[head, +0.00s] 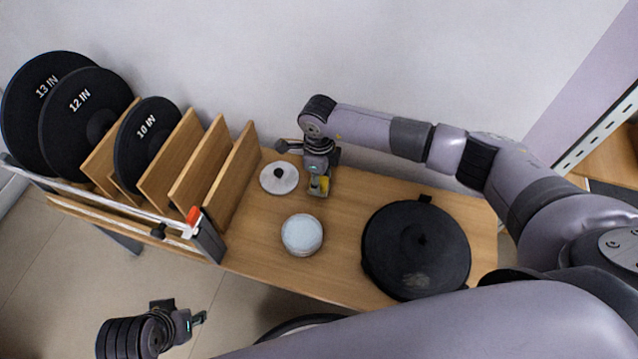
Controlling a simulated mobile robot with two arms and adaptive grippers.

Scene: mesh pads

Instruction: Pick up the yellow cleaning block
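My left gripper (201,318) is low in the view, over the floor in front of the table, away from the block. Its finger opening is too small to make out.
On the wooden table (345,275), a white disc with a black knob (279,177) lies left of my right gripper. A pale round pad stack (302,234) is in front, and a large black disc (416,250) to the right. A wooden rack (205,165) holds black discs at left.

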